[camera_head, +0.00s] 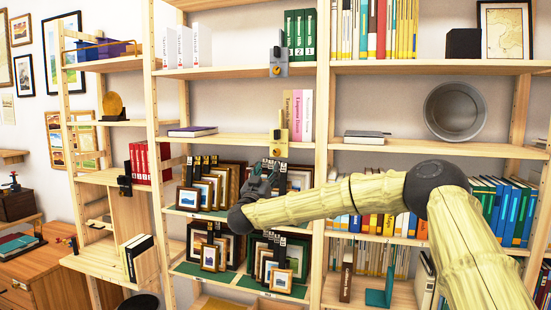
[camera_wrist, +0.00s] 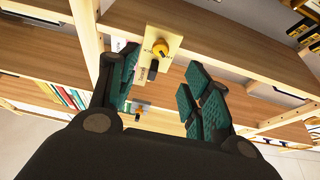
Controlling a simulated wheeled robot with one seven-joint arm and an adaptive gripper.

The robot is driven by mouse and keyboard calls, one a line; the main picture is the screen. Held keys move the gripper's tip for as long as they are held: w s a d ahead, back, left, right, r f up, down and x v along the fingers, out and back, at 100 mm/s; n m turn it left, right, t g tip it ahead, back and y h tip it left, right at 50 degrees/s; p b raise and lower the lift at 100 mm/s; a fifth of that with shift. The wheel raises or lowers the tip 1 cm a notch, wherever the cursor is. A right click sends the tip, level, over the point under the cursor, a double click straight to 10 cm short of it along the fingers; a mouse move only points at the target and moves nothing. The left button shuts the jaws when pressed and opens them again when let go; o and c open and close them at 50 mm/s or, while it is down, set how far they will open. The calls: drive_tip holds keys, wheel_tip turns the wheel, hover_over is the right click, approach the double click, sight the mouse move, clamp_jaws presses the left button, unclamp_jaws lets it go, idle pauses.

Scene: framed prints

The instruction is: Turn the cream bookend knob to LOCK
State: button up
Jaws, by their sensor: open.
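The cream bookend (camera_head: 278,143) stands on the middle shelf of the centre bay, with a small orange-yellow knob on its face. Small lettering is on the plate, too small to read surely, so I cannot tell the knob's setting. My gripper (camera_head: 266,172) is just below the bookend in the head view. In the wrist view my gripper (camera_wrist: 165,78) is open and empty, its teal-padded fingers apart from the knob.
A grey bookend (camera_head: 279,58) with an orange knob is on the shelf above. Framed prints (camera_head: 213,182) fill the shelf below, close to my gripper. Shelf boards and the upright (camera_head: 322,100) bound the space.

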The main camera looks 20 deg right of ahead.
sight(276, 154)
drive_tip(key=p+x, duration=0.4)
drive_tip(key=x, duration=0.6)
drive_tip(key=shift+w+d, duration=0.15)
drive_tip(key=shift+w, duration=0.1)
drive_tip(key=c, duration=1)
